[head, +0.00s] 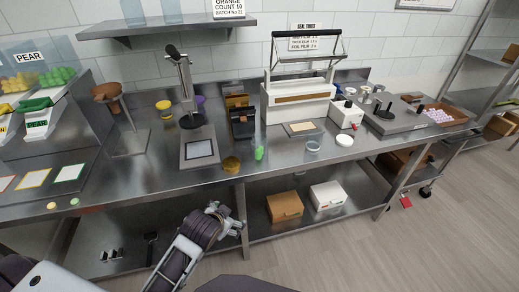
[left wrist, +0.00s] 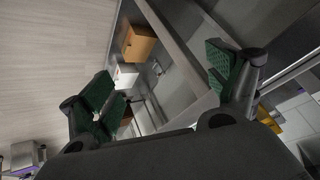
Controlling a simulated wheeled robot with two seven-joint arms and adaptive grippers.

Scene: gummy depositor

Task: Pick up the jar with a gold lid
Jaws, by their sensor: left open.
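A round gold-topped item (head: 231,164), which looks like the jar with a gold lid, stands on the steel counter (head: 285,175) near its front edge. Its body is hardly visible from above. My left gripper (head: 222,211) is below and in front of the counter edge, apart from the item. In the left wrist view, its green-padded fingers (left wrist: 160,88) are spread wide with nothing between them. A yellow patch (left wrist: 296,124) shows beyond the right finger there; I cannot tell what it is. My right gripper is not in view.
A green item (head: 259,153) stands close right of the gold top. A scale-like stand (head: 199,150) is at its left, a dark box (head: 243,123) behind. A brown box (head: 284,206) and white box (head: 327,195) sit on the lower shelf.

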